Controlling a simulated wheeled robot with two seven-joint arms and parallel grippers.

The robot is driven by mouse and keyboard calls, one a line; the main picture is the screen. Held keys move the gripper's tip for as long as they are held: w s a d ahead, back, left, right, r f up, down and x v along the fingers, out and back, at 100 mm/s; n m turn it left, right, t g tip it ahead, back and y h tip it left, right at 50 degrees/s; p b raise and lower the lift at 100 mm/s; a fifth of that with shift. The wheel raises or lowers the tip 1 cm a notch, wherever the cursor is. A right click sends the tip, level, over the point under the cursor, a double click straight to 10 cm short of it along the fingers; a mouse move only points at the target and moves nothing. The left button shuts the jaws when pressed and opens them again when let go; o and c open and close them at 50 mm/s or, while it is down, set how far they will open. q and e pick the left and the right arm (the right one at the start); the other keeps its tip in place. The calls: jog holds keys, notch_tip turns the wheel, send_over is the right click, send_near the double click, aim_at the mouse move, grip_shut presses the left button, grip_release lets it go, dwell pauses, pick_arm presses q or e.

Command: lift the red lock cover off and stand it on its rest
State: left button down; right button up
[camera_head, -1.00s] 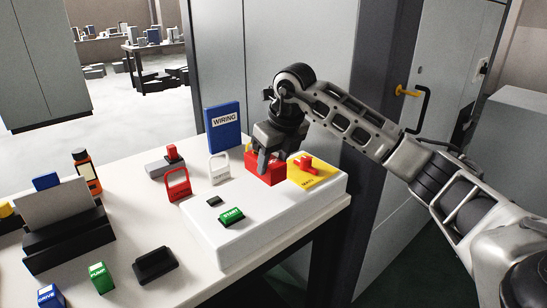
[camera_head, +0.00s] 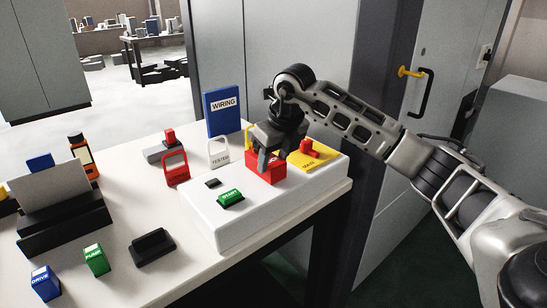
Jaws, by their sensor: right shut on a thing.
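The red lock cover (camera_head: 266,169) is a boxy red piece, low over the back part of the white panel box (camera_head: 238,217). My right gripper (camera_head: 270,160) points down and is shut on it, hiding much of its top. I cannot tell whether its lower edge touches the panel. A yellow plate (camera_head: 323,157) with a red knob (camera_head: 311,148) lies just right of it. A low black holder (camera_head: 153,247) is on the table at front left, empty; I cannot tell if it is the cover's rest. My left gripper is not in view.
A green START button (camera_head: 230,199) and a small black piece (camera_head: 213,183) are on the panel. Red (camera_head: 175,168) and white (camera_head: 219,152) tags stand behind it. A blue WIRING binder (camera_head: 222,112) stands at the back. Green (camera_head: 96,260) and blue (camera_head: 45,284) blocks are front left.

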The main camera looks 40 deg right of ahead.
jog(key=o, duration=1.2)
jog(key=shift+c, duration=0.2)
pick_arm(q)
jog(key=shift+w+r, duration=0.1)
pick_arm(e)
jog(key=shift+r, duration=0.1)
pick_arm(q)
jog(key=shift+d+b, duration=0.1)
jog(key=shift+b, duration=0.2)
pick_arm(e)
jog(key=v, duration=1.6)
